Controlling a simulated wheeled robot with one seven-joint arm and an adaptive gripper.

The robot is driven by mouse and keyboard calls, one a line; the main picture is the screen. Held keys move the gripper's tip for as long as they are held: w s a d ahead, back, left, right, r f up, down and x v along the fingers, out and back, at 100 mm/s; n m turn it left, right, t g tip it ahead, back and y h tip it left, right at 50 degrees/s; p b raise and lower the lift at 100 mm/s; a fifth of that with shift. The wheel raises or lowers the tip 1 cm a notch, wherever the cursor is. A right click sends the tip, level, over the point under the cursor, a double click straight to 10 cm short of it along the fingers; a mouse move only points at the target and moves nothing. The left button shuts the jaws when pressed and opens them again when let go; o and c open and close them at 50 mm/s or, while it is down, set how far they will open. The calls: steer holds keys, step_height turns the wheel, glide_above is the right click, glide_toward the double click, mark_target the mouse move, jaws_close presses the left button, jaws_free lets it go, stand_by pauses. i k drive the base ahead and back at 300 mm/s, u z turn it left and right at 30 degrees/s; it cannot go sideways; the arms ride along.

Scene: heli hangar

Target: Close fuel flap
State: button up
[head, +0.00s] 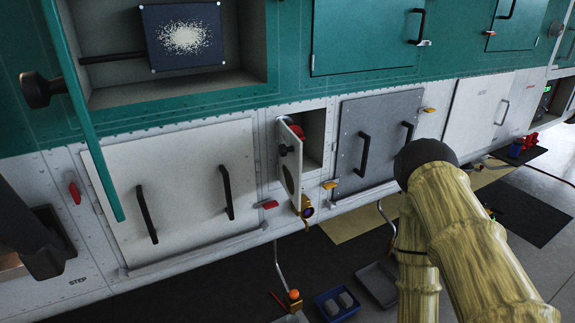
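The fuel flap (289,172) is a small pale door on the white lower side of the helicopter. It stands open, swung outward from the left side of a small recess (316,143). A dark knob sits on the flap, and a brass-coloured fitting (306,207) is at its lower end. A red part (297,131) shows inside the recess, partly hidden by the flap. My arm, in a yellowish sleeve with a dark rounded joint, rises at the right and bends back down. My gripper is not in view.
A pale panel (185,180) with two black handles is left of the flap; a grey handled panel (378,140) is right. Above left, an open bay holds a dark speckled panel (184,37). A blue tray (338,303) and grey tray (379,284) lie on the floor below.

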mark_target(289, 167)
steer(key=z, duration=1.8)
steer(key=k, duration=0.65)
steer(key=u, duration=1.6)
